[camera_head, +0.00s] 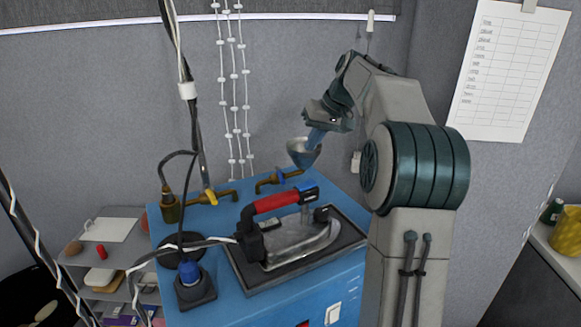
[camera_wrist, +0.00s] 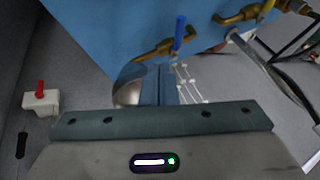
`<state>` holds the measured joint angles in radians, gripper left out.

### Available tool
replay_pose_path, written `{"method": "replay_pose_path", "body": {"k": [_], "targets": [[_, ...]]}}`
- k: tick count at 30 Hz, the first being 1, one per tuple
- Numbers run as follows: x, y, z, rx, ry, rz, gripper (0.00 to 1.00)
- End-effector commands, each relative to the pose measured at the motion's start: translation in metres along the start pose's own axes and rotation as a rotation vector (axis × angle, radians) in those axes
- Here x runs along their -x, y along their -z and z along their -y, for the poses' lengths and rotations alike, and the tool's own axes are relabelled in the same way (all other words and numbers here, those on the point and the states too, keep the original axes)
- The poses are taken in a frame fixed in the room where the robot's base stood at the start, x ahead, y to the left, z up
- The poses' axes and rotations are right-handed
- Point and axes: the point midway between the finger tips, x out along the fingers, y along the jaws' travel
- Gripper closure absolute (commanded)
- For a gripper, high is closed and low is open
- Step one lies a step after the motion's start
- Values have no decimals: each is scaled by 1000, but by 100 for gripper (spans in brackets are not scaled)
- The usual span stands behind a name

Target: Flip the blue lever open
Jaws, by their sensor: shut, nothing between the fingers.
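The blue lever (camera_head: 280,175) sits on a brass valve (camera_head: 267,184) at the back edge of the blue station. In the wrist view the blue lever (camera_wrist: 180,33) stands up from its brass valve (camera_wrist: 152,52), just beyond the finger ends. My gripper (camera_head: 311,145) is above and right of the lever in the head view, pointing down. Its blue-grey fingers (camera_wrist: 167,84) are together and hold nothing. A gap shows between them and the lever in the wrist view. A grey metal cup-like piece (camera_head: 303,153) is beside the fingers and partly hides them.
A second brass valve with a yellow lever (camera_head: 210,197) is left. An iron with a red handle (camera_head: 277,202) rests on a dark plate in front. Beaded strings (camera_head: 240,100) hang behind. A cable (camera_head: 185,90) hangs at the left. A wall box with a red knob (camera_wrist: 40,102) is near.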

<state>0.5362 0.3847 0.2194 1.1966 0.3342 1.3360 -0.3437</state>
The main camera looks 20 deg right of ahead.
Motion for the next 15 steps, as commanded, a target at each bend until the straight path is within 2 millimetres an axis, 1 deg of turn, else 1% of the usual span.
{"method": "replay_pose_path", "body": {"k": [1,3,9,12,15], "targets": [[-12,-1,1,0,2,5,100],[-27,-1,1,1,2,5,100],[-67,-1,3,2,2,4,100],[-78,-4,14,3,1,2,100],[-86,-6,20,2,0,2,100]]}}
